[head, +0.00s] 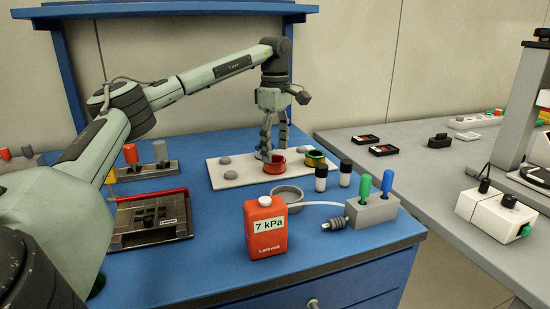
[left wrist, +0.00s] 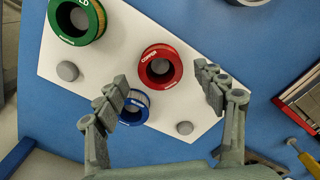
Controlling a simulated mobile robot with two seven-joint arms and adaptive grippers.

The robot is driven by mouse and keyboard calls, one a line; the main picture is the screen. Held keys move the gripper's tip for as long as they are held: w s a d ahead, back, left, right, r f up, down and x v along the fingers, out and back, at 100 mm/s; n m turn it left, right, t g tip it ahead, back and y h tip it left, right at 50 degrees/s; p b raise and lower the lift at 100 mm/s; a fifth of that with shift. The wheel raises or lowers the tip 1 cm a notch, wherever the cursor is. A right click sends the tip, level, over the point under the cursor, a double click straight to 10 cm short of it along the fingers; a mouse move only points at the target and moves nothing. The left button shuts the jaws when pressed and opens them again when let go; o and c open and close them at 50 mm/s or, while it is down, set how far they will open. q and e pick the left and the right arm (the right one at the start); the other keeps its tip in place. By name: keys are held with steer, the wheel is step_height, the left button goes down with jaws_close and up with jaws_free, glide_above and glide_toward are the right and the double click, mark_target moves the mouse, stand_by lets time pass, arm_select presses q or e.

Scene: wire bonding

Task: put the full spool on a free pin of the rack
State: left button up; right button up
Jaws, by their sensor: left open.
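The white rack (head: 245,170) is a board with grey pins and several spools. A red spool marked COPPER (left wrist: 160,66) stands on it, also seen in the head view (head: 275,168). A green spool (left wrist: 77,20) stands beside it, also in the head view (head: 315,159). A blue spool (left wrist: 133,107) is partly covered by a finger in the left wrist view. Bare grey pins show (left wrist: 67,71) (left wrist: 184,128). My left gripper (head: 274,152) points down, open and empty, close over the rack at the red spool. I cannot tell which spool is full. My right gripper is out of view.
A red 7 kPa bottle (head: 266,230), a grey ring (head: 287,195), two black-and-white vials (head: 321,178) and a tool holder (head: 372,209) stand in front of the rack. A red-edged tray (head: 150,220) lies to the left. A grey bench (head: 430,175) stands to the right.

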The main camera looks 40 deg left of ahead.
arm_select(q)
step_height(320, 180, up, 9)
stand_by(0.3)
stand_by(0.5)
